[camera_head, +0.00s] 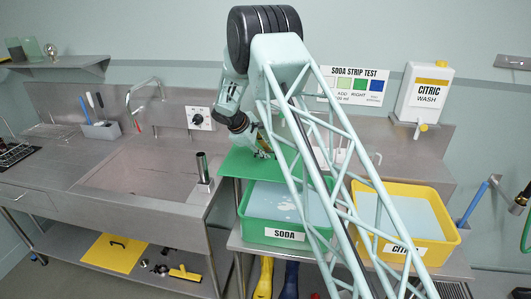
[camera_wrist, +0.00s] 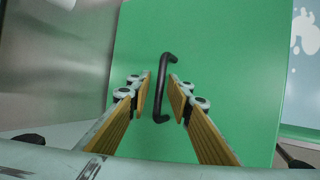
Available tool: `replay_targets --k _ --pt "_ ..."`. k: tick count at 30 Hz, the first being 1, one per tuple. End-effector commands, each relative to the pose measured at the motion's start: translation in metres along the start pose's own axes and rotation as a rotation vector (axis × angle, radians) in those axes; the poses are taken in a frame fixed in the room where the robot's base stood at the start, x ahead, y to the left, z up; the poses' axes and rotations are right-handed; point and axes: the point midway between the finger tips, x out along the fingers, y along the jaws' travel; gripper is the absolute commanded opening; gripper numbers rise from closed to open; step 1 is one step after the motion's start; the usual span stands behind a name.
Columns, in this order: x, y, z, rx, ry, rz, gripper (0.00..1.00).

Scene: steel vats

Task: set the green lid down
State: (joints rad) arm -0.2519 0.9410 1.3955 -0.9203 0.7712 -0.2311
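The green lid (camera_head: 238,165) is a flat plate with a black bar handle (camera_wrist: 163,88). In the head view it lies at the back left of the green soda tub (camera_head: 285,234), partly over it and reaching toward the sink side. I cannot tell what bears it. My gripper (camera_head: 264,150) is low over the lid. In the wrist view, my gripper (camera_wrist: 161,78) has its yellow-padded fingers on either side of the handle, with a gap showing on each side. Part of the lid is hidden behind my arm in the head view.
The yellow citric tub (camera_head: 440,250) stands right of the soda tub. A steel sink (camera_head: 140,185) with a tap is at left, with a short dark upright tube (camera_head: 202,167) at its right edge. A yellow lid (camera_head: 115,252) lies on the lower shelf.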

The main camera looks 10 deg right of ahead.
Motion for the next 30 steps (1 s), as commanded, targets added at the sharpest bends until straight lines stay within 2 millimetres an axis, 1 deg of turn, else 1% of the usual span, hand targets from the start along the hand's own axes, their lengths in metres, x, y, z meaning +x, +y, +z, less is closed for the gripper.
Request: replay_targets --k 10,15,23,30 --pt "0.0 -0.001 0.0 -0.001 0.0 -0.001 0.19" --pt "-0.003 0.001 0.001 0.0 0.0 -0.001 0.19" --pt "-0.03 0.001 0.0 -0.001 0.001 0.001 0.19" --pt "-0.065 0.002 0.0 0.0 0.001 0.001 0.19"
